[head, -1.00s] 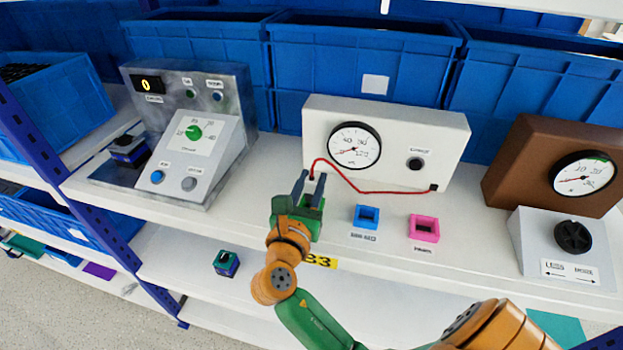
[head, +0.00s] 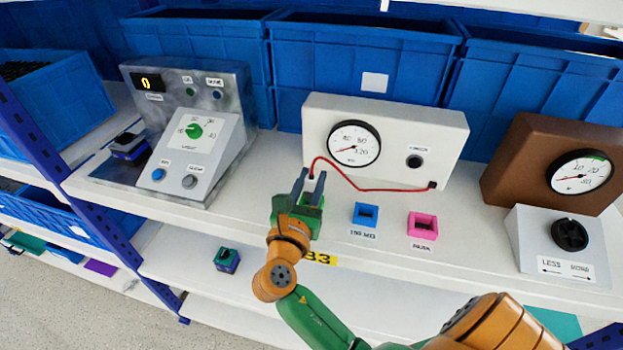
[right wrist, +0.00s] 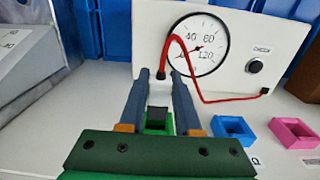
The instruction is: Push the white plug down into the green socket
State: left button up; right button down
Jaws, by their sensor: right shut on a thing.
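My right gripper (head: 308,188) is shut on the white plug, its two grey-blue fingers on either side of it. The white plug (right wrist: 160,96) is upright between the fingers in the right wrist view, with a black cable end and a red cable on top. The green socket (right wrist: 155,128) stands low between the fingers, with a dark opening facing up. The plug's lower end is close to that opening; I cannot tell whether it is inside. In the head view, the gripper mostly hides the plug and socket. My left gripper is not in view.
The red cable (head: 370,191) runs to the white gauge box (head: 390,110) behind. A blue socket (head: 366,215) and a pink socket (head: 423,225) stand to the right. A grey switch console (head: 205,150) is at left, a brown gauge box (head: 520,140) at right.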

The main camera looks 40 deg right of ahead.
aim_at(310, 196)
jog(key=shift+f+b, duration=0.8)
jog(key=shift+f, duration=0.9)
jog(key=c, duration=0.5)
grip_release()
jog(key=p+v, duration=0.1)
jog(key=v, duration=0.6)
jog(key=shift+s+a+r+p, duration=0.1)
jog(key=shift+a+p, duration=0.05)
jog(key=shift+p, duration=0.25)
